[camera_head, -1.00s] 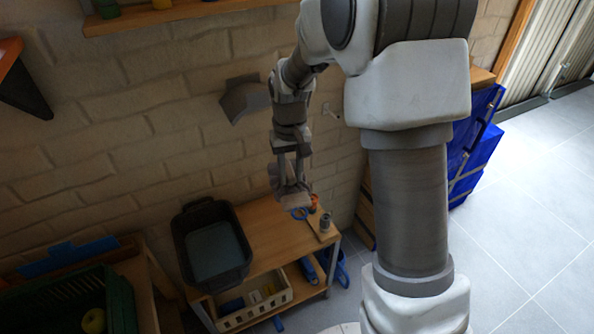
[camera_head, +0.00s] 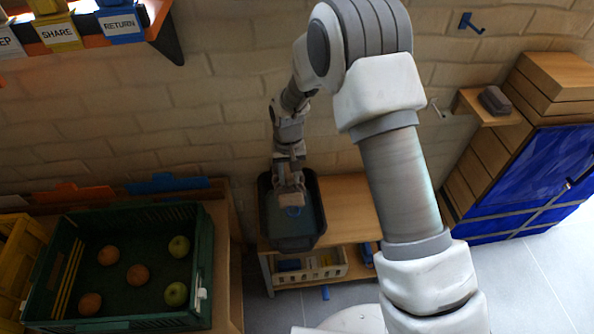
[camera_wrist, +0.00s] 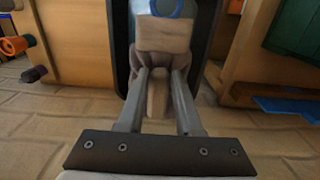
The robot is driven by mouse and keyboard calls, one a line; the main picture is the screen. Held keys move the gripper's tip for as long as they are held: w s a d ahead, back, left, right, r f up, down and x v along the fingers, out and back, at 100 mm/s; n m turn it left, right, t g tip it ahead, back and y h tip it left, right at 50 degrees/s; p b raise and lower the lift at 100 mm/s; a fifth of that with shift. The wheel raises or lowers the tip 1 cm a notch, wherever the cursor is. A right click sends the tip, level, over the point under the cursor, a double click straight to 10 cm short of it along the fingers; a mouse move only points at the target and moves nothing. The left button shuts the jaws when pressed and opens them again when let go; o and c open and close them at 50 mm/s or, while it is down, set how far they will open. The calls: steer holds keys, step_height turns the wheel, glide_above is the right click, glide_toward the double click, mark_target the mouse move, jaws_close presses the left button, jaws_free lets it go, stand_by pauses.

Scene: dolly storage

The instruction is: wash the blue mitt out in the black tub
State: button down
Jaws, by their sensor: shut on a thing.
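My gripper (camera_head: 289,180) points down over the black tub (camera_head: 292,243), which stands on the left part of a wooden table. Its fingers are shut on the mitt (camera_head: 291,199), which looks beige-grey with a blue loop (camera_head: 294,211) at its free end. In the wrist view, the mitt (camera_wrist: 166,37) sits between and beyond the fingers (camera_wrist: 163,75), the blue loop at the top edge. The tub's dark wall (camera_wrist: 122,45) shows beside it. The tub's floor looks blue-grey, perhaps water. I cannot tell whether the mitt touches it.
The wooden table (camera_head: 350,205) is bare right of the tub. A cream basket (camera_head: 325,268) is on its lower shelf. A green crate (camera_head: 205,255) of fruit stands to the left. A brick wall rises behind.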

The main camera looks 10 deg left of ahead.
step_height(320, 180, down, 13)
steer(key=b, duration=0.9)
steer(key=shift+f, duration=0.1)
steer(key=shift+f+b, duration=0.85)
steer(key=shift+f, duration=0.25)
steer(key=shift+d, duration=0.15)
stand_by(0.3)
steer(key=shift+w+d, duration=0.15)
steer(key=shift+d, duration=0.2)
steer(key=shift+d, duration=0.1)
steer(key=shift+a, duration=0.25)
stand_by(0.6)
steer(key=shift+a, duration=0.35)
steer(key=shift+d, duration=0.25)
stand_by(0.6)
